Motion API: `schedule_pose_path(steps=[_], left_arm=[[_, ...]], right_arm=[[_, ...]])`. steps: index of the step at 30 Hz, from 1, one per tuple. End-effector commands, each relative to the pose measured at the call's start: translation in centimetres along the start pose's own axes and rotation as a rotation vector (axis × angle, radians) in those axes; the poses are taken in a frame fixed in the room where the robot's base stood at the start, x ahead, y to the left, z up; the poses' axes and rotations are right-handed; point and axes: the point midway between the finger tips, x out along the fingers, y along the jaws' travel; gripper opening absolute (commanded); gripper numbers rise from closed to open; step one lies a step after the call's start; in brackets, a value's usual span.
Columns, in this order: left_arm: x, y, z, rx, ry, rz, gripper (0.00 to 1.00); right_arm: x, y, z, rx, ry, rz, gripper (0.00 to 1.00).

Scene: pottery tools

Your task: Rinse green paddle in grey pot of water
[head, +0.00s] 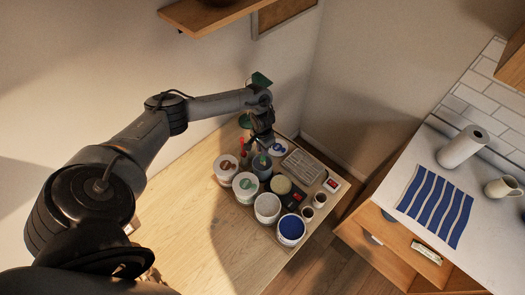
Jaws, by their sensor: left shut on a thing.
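My left gripper (263,146) reaches over the table from the left, pointing down above the grey pot (264,174). It is shut on the green paddle (262,159), which shows as a small green strip below the fingers at the pot's mouth. The gripper covers much of the paddle. How deep the paddle sits in the pot, and the water itself, cannot be made out. My right gripper is not in view.
White pots with brown (227,166), green (246,185) and blue (291,228) tops crowd around the grey pot. A pale round item (281,185) and two small cups (307,212) are to the right. The wooden table (190,215) is bare at left.

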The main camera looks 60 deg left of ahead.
Motion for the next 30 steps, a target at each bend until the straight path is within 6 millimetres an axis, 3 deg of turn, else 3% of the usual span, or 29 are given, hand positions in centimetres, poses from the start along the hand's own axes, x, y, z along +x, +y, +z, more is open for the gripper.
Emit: schedule_pose_path(steps=[30], left_arm=[[-6.8,-0.1,0.0,0.000,0.001,-0.001,0.00]], right_arm=[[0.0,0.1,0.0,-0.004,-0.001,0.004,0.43]])
